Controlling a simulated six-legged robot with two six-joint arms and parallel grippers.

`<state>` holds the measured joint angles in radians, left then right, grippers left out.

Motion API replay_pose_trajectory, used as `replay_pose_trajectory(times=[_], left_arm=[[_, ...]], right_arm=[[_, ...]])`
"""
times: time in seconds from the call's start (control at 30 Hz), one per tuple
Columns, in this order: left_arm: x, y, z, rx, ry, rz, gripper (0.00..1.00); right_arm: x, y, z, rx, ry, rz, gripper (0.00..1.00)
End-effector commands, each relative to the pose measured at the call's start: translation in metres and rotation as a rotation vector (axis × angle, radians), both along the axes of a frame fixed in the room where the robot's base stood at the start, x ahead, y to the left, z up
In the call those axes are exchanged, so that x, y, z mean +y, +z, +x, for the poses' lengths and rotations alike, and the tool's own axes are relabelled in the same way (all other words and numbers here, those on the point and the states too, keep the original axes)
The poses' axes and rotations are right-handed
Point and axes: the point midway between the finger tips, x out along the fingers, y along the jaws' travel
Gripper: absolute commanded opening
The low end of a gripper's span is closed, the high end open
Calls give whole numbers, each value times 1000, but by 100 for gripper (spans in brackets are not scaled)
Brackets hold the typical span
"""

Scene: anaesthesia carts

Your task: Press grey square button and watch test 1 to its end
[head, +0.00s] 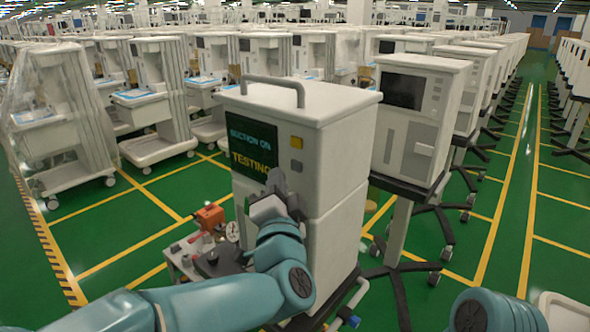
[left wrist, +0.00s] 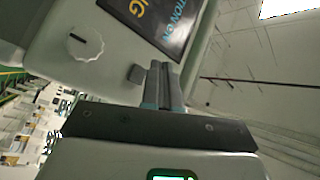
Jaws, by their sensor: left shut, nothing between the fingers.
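The white machine (head: 330,130) stands in front of me. Its dark screen (head: 248,140) reads "SUCTION ON" and "TESTING". Right of the screen are a yellow square button (head: 297,142) and, below it, a grey square button (head: 296,165). My left gripper (head: 277,180) is shut and empty at the panel, just below and left of that grey button, over the screen's lower right corner. In the left wrist view, the shut fingers (left wrist: 160,75) end beside a small grey square (left wrist: 136,74); I cannot tell whether they touch the panel. A round white knob (left wrist: 86,43) also shows. My right gripper is out of view.
An orange device (head: 208,217) and a round gauge (head: 232,231) sit low, left of the machine. Another white machine (head: 417,115) stands close on the right. Rows of carts fill the back. Green floor with yellow lines is open at left and far right.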

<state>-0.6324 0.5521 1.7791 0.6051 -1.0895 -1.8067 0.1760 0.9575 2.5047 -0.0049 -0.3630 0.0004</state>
Motion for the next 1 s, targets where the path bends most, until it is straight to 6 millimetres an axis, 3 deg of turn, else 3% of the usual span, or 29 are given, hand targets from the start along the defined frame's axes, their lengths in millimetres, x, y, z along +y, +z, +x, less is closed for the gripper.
replay_pose_trajectory(times=[0.33,1.0], left_arm=[[22,-1,-22,0,0,0,0],[26,-1,-22,2,5,0,0]], right_arm=[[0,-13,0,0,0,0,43],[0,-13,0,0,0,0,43]])
